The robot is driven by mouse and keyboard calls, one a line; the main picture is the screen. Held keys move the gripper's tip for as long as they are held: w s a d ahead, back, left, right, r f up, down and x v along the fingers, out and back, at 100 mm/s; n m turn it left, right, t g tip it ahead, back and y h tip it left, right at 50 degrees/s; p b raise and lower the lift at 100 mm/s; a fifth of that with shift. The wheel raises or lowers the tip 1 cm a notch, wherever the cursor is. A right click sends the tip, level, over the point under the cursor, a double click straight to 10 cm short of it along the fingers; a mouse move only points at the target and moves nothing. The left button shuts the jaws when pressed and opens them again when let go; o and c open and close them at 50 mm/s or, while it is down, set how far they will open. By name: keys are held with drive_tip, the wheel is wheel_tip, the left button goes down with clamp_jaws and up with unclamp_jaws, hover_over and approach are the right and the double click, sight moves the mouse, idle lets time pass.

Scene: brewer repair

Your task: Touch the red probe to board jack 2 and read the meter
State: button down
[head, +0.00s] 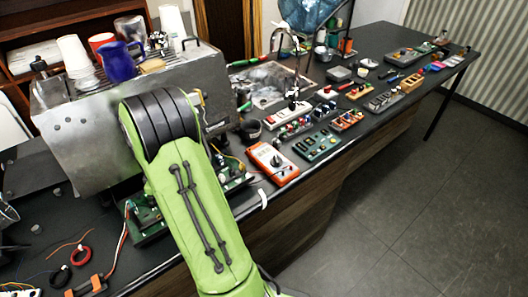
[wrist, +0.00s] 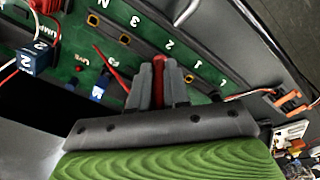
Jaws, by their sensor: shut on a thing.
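In the wrist view, my gripper (wrist: 158,92) is shut on the red probe (wrist: 159,68). The probe's tip end points at the green board (wrist: 75,45), close to its row of white-numbered jack marks. A "2" mark (wrist: 170,45) seems to lie just beyond the probe. I cannot tell whether the tip touches a jack or which one. In the head view, the orange meter (head: 272,161) with a pale face and a dark dial lies on the bench right of my arm. Its reading is too small to make out. My arm hides the gripper and probe there.
A metal brewer housing (head: 85,140) with cups on top stands behind my arm. Several small coloured modules (head: 318,145) fill the bench to the right. Red and black cable rings (head: 80,255) lie at the lower left. A dark block (wrist: 38,60) with wires sits on the board.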

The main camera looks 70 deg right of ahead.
drive_tip(key=shift+r+p, duration=2)
drive_tip(key=shift+r, duration=0.6)
drive_tip(key=shift+f, duration=0.1)
